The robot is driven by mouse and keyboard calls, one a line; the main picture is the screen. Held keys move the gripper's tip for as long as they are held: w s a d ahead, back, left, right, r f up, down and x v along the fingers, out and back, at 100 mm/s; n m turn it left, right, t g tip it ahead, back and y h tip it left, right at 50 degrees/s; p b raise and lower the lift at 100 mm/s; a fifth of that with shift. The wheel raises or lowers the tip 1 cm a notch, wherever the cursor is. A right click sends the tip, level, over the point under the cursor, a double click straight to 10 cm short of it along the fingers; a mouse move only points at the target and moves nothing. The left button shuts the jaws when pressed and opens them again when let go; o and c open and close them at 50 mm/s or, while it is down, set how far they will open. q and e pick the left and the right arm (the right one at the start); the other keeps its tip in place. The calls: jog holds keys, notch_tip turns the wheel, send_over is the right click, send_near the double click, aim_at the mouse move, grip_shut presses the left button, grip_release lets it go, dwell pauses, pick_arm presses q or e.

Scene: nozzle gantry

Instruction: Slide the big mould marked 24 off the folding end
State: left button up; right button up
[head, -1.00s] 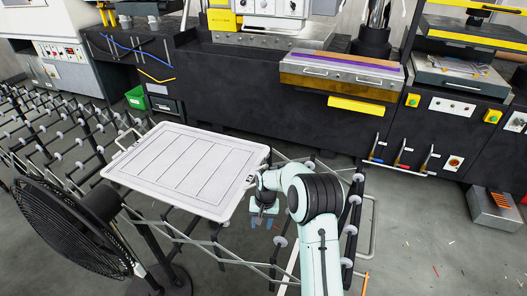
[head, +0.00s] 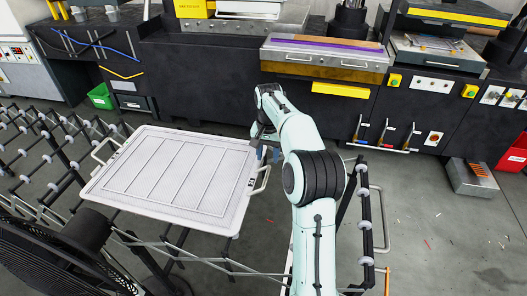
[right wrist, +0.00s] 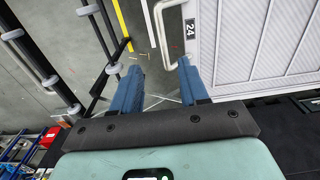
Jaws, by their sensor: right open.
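The big white mould (head: 172,178) lies flat on the roller conveyor, with ribs across its top and a bar handle at each end. Its near-right handle (head: 263,180) also shows in the right wrist view (right wrist: 155,28), beside the black label marked 24 (right wrist: 191,28). My right gripper (head: 267,153) is at the mould's right edge, by the far end of that handle. In the right wrist view its two blue fingers (right wrist: 160,65) are apart and empty. The handle lies just ahead of the fingertips; contact cannot be told. My left gripper is not in view.
The folding conveyor's rollers (head: 364,205) and crossed struts extend right of the mould. A black fan (head: 60,250) stands at the front left. Dark machines (head: 230,80) line the back. A metal box (head: 472,178) sits on the floor at right.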

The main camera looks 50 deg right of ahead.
aim_at(266, 176)
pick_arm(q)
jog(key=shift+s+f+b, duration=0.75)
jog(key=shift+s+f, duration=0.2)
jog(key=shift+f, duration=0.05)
pick_arm(e)
jog(key=f, duration=1.3)
jog(key=shift+w+f, duration=0.2)
jog(key=shift+f, duration=0.05)
grip_shut()
